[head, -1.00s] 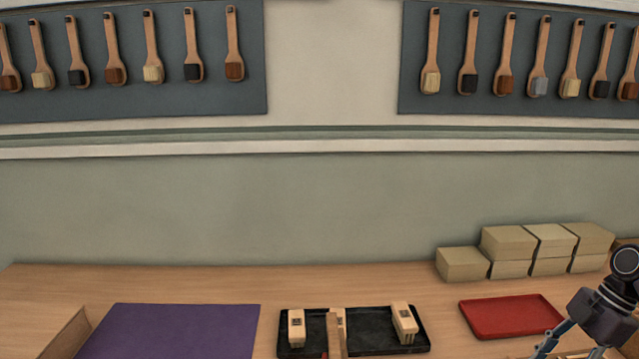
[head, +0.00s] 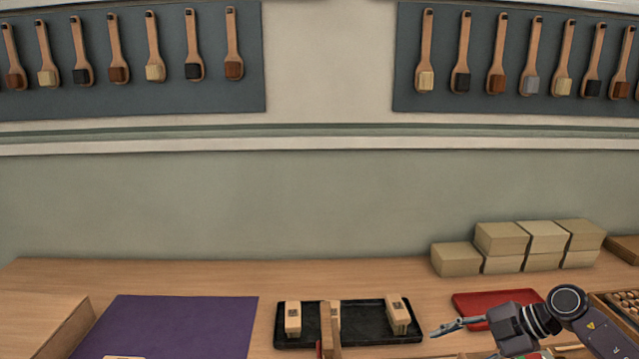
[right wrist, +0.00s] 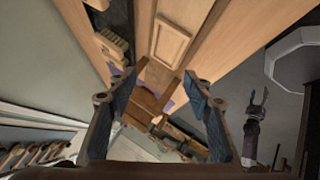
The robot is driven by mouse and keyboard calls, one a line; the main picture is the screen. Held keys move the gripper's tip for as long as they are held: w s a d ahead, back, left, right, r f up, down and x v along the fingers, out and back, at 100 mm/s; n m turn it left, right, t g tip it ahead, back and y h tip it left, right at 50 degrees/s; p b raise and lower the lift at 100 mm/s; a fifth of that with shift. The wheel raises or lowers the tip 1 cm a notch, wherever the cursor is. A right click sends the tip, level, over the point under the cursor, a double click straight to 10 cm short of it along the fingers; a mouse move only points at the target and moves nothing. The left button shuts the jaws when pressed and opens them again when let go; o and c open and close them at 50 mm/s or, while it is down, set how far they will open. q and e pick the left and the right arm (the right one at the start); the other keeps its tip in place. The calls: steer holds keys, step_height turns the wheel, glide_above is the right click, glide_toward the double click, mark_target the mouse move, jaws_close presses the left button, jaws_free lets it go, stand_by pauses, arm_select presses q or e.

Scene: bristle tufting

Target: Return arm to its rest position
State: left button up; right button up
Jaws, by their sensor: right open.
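My right gripper (head: 458,327) comes in from the right in the head view, above the table and pointing left. It hangs in front of the red tray (head: 478,300) and hides part of it. In the right wrist view its two fingers (right wrist: 160,80) are spread wide with nothing between them. What looks like my left gripper (right wrist: 257,98) shows small at the right of the right wrist view, pointing up in the picture; its jaws are too small to judge. It is not in the head view.
A black tray (head: 365,318) with pale blocks (head: 397,314) stands at the front middle, with an upright wooden piece (head: 330,332) before it. A purple mat (head: 170,325) lies left. Boxes (head: 500,238) are stacked at the back right. A compartment tray (head: 620,305) sits far right.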

steer(key=w+a+r+m+t+y, duration=0.1)
steer(key=a+r+m+t+y, duration=0.1)
steer(key=a+r+t, duration=0.45)
steer(key=w+a+r+m+t+y, duration=0.2)
steer(key=a+t, duration=0.1)
steer(key=a, duration=0.7)
steer(key=s+d+f+m+g+h, duration=0.1)
steer(key=s+d+f+m+h, duration=1.1)
steer(key=s+f+m+h, duration=0.3)
steer(key=s+a+f+m+g+y, duration=0.15)
steer(key=s+f+g, duration=0.25)
steer(key=s, duration=0.7)
steer(key=s+a+f+n+g+y, duration=0.15)
steer(key=s+f+g, duration=0.3)
steer(key=s, duration=0.65)
step_height(320, 180, down, 27)
steer(key=s+g, duration=0.2)
steer(key=s+d+f, duration=0.3)
steer(key=s+f, duration=1.1)
steer(key=s, duration=0.2)
steer(key=shift+s+f+m+g+h, duration=0.3)
steer(key=shift+s+g+h, duration=0.1)
